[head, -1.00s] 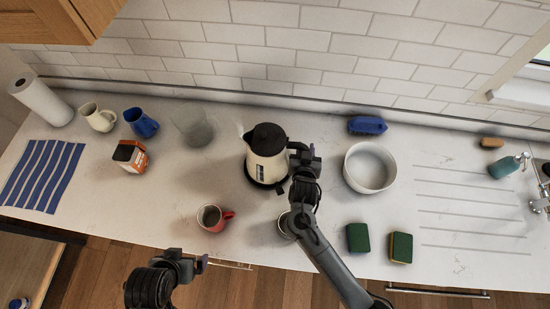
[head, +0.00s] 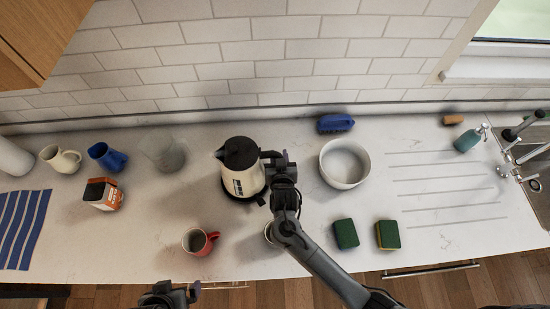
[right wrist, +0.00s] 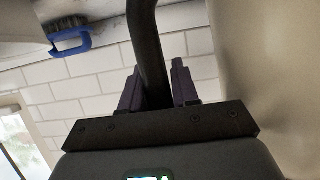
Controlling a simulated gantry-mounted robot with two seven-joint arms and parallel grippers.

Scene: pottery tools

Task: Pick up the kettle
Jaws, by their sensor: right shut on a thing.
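The kettle (head: 240,180) is cream with a black lid and a black handle on its right side. It stands upright at the middle of the counter, its spout to the left. My right gripper (head: 273,160) is at the handle. In the right wrist view its two fingers are shut on the dark handle (right wrist: 148,45), one on each side, with the cream body at the right. I cannot tell whether the kettle touches its base. My left gripper (head: 180,292) is at the bottom edge of the head view, away from the kettle; its fingers are not clear.
A white bowl (head: 344,164) stands right of the kettle. A red mug (head: 198,241) and a partly hidden cup (head: 269,232) stand in front. A glass jug (head: 166,153) is to the left. Two sponges (head: 345,234) lie front right. A blue brush (head: 335,123) lies behind.

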